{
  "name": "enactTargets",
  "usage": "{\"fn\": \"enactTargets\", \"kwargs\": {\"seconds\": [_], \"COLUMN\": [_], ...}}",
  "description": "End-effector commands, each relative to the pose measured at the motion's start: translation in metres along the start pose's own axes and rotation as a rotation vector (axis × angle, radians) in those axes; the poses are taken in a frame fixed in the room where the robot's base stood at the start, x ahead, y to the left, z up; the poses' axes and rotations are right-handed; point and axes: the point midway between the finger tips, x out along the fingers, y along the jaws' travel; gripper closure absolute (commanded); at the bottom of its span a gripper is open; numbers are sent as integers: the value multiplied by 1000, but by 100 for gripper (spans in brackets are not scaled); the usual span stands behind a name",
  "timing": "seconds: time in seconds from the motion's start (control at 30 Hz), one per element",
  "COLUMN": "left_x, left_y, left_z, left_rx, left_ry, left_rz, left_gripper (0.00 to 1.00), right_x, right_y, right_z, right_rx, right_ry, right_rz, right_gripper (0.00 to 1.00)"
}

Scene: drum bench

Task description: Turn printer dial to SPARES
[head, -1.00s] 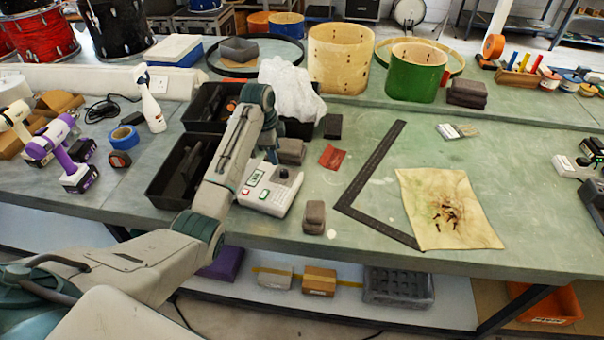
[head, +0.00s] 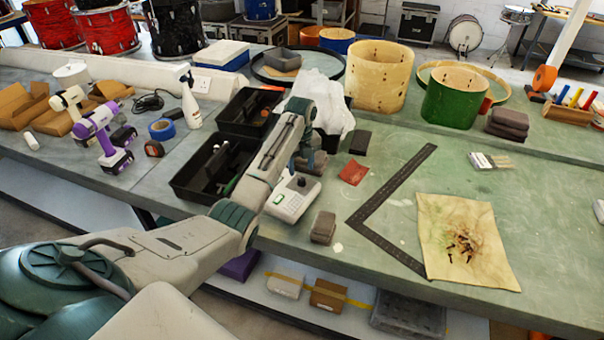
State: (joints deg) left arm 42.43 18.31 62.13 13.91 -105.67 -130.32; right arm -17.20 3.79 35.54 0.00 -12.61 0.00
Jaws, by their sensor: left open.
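The printer (head: 289,203) is a small white and grey box near the front edge of the bench, with a green-framed display. A dark round dial (head: 301,182) stands on its right rear part; its label text is too small to read. My left arm reaches in from the lower left, across the black tray's front and the printer's left rear side. My left gripper (head: 303,164) points down just behind the dial, apart from it as far as I can tell. It is open and empty, partly hidden by my own arm. My right gripper is out of view.
A black open tray (head: 186,190) lies left of the printer. A grey-brown block (head: 323,228) stands close to its right. White crumpled plastic (head: 335,97) is behind.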

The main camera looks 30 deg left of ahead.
Motion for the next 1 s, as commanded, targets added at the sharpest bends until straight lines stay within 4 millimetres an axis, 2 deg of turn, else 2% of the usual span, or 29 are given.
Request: {"fn": "enactTargets", "kwargs": {"seconds": [0.1,0.3,0.67,0.8,0.9,1.0], "left_x": [19,43,48,48,48,48], "left_y": [0,0,-1,-1,-1,0], "left_z": [-1,-1,0,0,0,0], "left_rx": [-1,-1,0,-1,-1,-2], "left_ry": [3,1,-1,-1,-1,-1], "left_rz": [2,0,-1,-1,-1,-1], "left_gripper": [52,52,52,79,96,96], "right_x": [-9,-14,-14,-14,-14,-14], "right_y": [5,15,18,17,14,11], "right_z": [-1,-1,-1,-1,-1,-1], "right_rx": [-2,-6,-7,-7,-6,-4], "right_ry": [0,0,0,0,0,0], "right_rz": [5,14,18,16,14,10], "right_gripper": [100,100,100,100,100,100]}}
